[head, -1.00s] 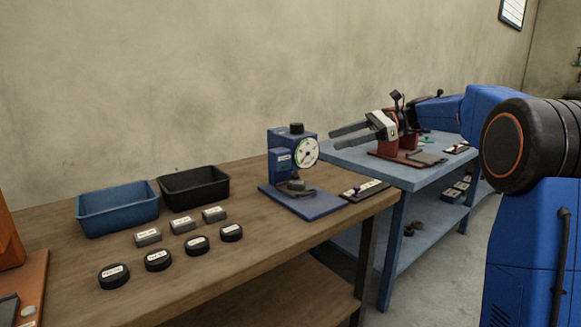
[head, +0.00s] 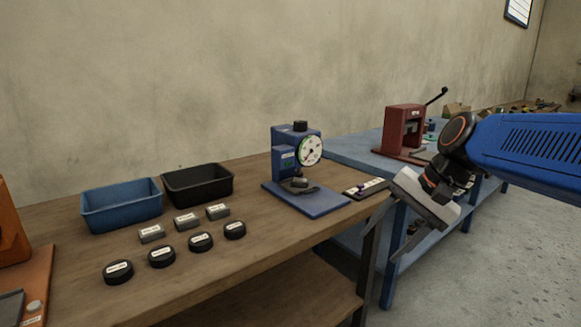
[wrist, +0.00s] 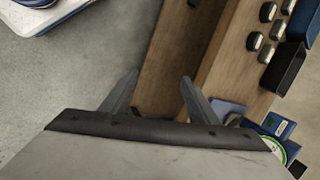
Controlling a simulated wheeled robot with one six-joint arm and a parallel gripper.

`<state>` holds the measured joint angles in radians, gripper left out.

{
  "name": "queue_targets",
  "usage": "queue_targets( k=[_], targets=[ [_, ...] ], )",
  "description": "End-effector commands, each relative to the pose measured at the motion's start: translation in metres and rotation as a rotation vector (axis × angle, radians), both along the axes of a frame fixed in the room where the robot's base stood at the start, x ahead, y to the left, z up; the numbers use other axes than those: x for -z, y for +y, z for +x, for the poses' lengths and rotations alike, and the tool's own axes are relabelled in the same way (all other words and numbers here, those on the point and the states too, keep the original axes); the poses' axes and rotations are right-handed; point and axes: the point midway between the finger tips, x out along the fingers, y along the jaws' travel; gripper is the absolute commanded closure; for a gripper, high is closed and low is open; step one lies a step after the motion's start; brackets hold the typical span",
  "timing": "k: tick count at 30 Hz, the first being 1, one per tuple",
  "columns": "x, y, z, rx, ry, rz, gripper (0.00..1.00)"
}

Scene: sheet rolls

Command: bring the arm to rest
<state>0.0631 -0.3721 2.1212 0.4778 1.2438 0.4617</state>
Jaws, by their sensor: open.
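My gripper (head: 382,246) hangs at the right of the head view, at the end of my blue arm. Its two fingers point down and left, beside the right end of the wooden bench (head: 255,270). In the wrist view the fingers of my gripper (wrist: 159,78) stand apart with nothing between them. Behind them lie the bench's edge and the floor.
A blue dial gauge stand (head: 295,165) is on the bench, left of my gripper. A blue bin (head: 120,212), a black bin (head: 198,190) and several small blocks and discs lie further left. A red press (head: 404,130) stands on the blue table behind.

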Motion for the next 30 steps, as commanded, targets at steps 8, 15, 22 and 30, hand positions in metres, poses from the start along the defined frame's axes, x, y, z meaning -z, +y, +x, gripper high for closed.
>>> queue_targets(
  k=[8, 15, 22, 30],
  targets=[
    [0.053, -0.036, -0.076, -0.208, -0.165, -0.266, 0.45],
    [0.098, -0.067, -0.126, -0.401, -0.281, -0.484, 0.45],
    [0.12, -0.084, -0.148, -0.511, -0.335, -0.601, 0.45],
    [0.123, -0.086, -0.15, -0.527, -0.341, -0.617, 0.45]
  ],
)
